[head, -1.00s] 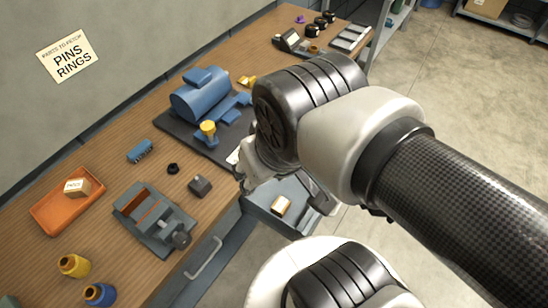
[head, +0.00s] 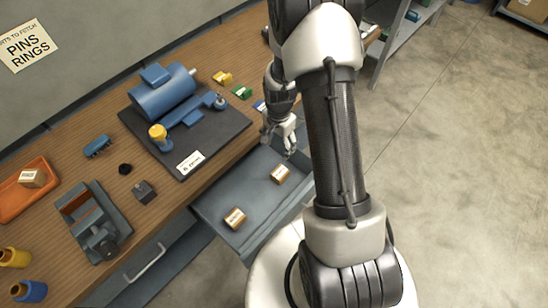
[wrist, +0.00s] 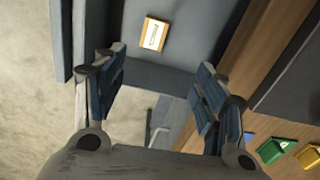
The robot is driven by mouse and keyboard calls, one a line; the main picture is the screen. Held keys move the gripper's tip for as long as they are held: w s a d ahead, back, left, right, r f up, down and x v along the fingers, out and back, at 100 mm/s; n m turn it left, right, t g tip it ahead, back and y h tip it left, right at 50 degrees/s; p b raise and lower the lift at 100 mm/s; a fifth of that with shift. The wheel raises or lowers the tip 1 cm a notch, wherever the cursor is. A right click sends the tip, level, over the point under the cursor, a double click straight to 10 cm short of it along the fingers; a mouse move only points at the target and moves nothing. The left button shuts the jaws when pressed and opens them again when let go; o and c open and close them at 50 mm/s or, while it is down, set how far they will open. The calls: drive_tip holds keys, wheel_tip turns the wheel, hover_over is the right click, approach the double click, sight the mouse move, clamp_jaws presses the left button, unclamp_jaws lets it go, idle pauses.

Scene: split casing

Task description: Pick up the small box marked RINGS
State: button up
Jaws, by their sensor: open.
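Two small tan boxes with white labels lie in the open grey drawer (head: 213,207). The farther box (head: 279,174) is just below my gripper, and the nearer box (head: 234,218) is closer to the drawer's left side. Their labels are too small to read, so I cannot tell which is marked RINGS. My gripper (head: 280,140) is open and empty above the drawer's far end. In the wrist view one labelled box (wrist: 154,34) lies beyond my open fingers (wrist: 164,60), apart from them; its print is unreadable.
A third small box (head: 32,178) sits in the orange tray (head: 12,209) at left. A blue machine (head: 163,95) stands on a dark mat beside the drawer. A vise (head: 93,222) and yellow and blue spools are on the bench. A wall sign (head: 27,45) reads PINS, RINGS.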

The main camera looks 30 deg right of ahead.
drive_tip(key=b, duration=0.3)
approach(280, 172)
drive_tip(key=shift+m, duration=0.3)
wheel_tip(280, 172, down, 5)
drive_tip(key=shift+w+f, duration=0.2)
drive_tip(key=shift+f, duration=0.05)
drive_tip(key=f, duration=0.1)
drive_tip(key=f+b, duration=0.1)
drive_tip(key=f, duration=0.1)
drive_tip(key=f+b, duration=0.1)
drive_tip(key=shift+s+f, duration=0.15)
drive_tip(key=shift+s, duration=0.1)
drive_tip(key=shift+w+f, duration=0.1)
drive_tip(key=shift+f, duration=0.35)
drive_tip(key=shift+r, duration=0.1)
drive_tip(key=c, duration=1.3)
